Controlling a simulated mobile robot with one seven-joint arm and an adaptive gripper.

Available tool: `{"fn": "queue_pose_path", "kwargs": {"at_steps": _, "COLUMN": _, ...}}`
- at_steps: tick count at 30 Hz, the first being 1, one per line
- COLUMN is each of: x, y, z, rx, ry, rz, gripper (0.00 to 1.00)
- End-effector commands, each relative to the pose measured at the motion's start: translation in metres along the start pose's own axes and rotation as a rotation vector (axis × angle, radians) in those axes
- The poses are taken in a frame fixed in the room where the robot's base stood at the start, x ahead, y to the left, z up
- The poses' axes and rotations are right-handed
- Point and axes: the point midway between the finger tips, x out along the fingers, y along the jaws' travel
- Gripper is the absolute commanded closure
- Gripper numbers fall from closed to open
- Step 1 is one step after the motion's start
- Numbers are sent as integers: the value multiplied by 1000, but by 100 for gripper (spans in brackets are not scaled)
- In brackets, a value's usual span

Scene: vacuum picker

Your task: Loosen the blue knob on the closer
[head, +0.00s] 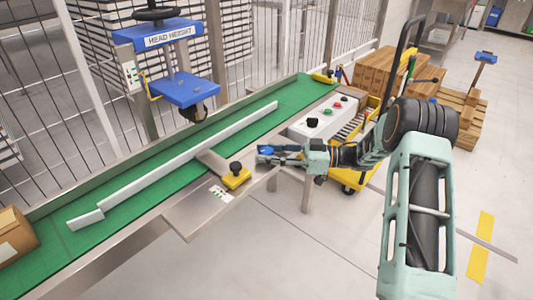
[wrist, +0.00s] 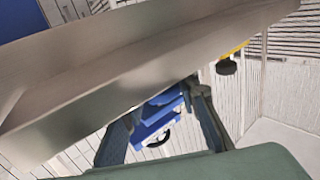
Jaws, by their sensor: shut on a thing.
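My gripper (head: 268,156) reaches in from the right beside the front edge of the steel side plate (head: 195,218). It is shut on a small blue piece, which I take for the blue knob (head: 266,150), at the fingertips in the head view. The fingers hide part of it. In the wrist view my gripper (wrist: 160,105) shows its two fingers apart with blue shapes between them. I cannot clearly tell there the knob from the blue head-height unit behind. How far the knob is turned does not show.
A yellow block with a black knob (head: 236,176) sits on the plate, left of my gripper. A white control box (head: 322,120) with buttons stands behind it. The green conveyor (head: 120,193) runs along the left. The blue head-height unit (head: 185,88) stands over it. The floor in front is clear.

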Motion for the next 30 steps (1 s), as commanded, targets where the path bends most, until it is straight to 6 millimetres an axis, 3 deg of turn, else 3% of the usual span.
{"fn": "queue_pose_path", "kwargs": {"at_steps": 15, "x": 2, "y": 0, "z": -2, "rx": -2, "ry": 6, "rz": -19, "gripper": 96}}
{"fn": "queue_pose_path", "kwargs": {"at_steps": 16, "x": 2, "y": 0, "z": -2, "rx": -2, "ry": 6, "rz": -19, "gripper": 70}}
{"fn": "queue_pose_path", "kwargs": {"at_steps": 18, "x": 2, "y": 0, "z": -2, "rx": -2, "ry": 6, "rz": -19, "gripper": 63}}
{"fn": "queue_pose_path", "kwargs": {"at_steps": 30, "x": -9, "y": 1, "z": -1, "rx": -1, "ry": 2, "rz": -16, "gripper": 63}}
